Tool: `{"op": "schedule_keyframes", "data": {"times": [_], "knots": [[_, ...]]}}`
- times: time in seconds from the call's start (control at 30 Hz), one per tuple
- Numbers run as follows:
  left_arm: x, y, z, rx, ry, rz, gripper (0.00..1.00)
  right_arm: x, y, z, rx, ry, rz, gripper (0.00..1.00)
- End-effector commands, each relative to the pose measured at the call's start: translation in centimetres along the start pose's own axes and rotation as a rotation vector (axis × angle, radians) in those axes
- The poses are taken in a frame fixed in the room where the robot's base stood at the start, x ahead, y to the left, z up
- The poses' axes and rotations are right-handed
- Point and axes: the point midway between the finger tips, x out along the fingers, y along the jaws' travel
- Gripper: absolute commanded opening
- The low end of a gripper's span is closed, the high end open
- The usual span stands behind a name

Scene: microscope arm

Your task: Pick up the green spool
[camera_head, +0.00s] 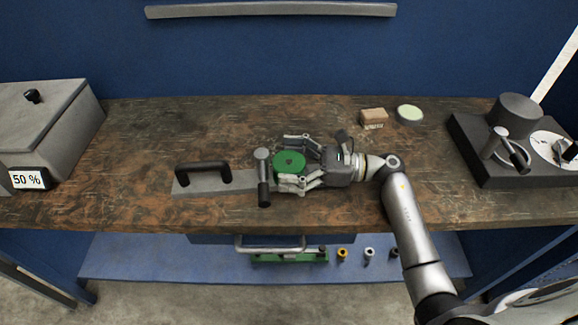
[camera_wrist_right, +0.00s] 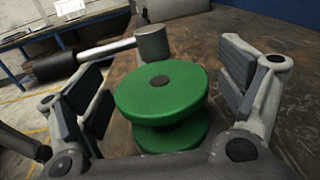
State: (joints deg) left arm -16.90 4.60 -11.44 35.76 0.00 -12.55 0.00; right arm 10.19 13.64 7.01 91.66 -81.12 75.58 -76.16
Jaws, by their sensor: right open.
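The green spool (camera_head: 289,162) stands upright on the workbench in the head view. In the right wrist view the green spool (camera_wrist_right: 162,92) shows its round top flange, a dark centre hub and a lower flange. My right gripper (camera_head: 296,163) comes in from the right, with its fingers on either side of the spool. In the wrist view the right gripper (camera_wrist_right: 165,85) is open, with gaps between both finger pads and the spool. Whether the spool's base touches the bench is partly hidden. My left gripper is not in view.
A hammer-like tool (camera_head: 263,175) lies just left of the spool, close to the fingers. A flat plate with a black handle (camera_head: 203,172) is further left. A brown block (camera_head: 373,118) and a pale green disc (camera_head: 409,113) lie behind right. The bench's front edge (camera_head: 330,228) is near.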

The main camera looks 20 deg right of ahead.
Motion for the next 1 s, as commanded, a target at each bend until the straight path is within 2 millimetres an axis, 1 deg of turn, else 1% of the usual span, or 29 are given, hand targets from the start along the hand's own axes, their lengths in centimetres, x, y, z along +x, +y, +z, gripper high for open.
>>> {"op": "schedule_keyframes", "data": {"times": [0.07, 0.2, 0.4, 0.47, 0.67, 0.77, 0.87, 1.0], "knots": [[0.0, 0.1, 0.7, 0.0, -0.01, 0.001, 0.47, 0.0, 0.0, 0.0, 0.0, 0.0, 0.0, 0.89], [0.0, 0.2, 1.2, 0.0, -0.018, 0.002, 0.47, 0.0, 0.0, 0.0, 0.0, 0.0, 0.0, 0.71], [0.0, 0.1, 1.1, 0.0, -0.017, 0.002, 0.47, -0.1, 0.0, 0.0, 0.0, 0.0, 0.0, 0.46], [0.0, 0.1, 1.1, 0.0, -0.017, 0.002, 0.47, -0.1, 0.0, 0.0, 0.0, 0.0, 0.0, 0.39], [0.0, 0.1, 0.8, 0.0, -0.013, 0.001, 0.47, -0.1, 0.0, 0.1, 0.0, -0.001, 0.0, 0.39], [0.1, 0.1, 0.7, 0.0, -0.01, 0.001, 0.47, -0.1, -0.1, 0.6, -0.002, 0.0, 0.0, 0.39], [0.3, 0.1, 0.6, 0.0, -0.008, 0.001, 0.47, -0.1, 0.0, 2.1, -0.006, 0.0, 0.002, 0.39], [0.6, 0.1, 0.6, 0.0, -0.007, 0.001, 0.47, -0.1, 0.0, 5.0, -0.008, 0.001, 0.002, 0.39]]}}
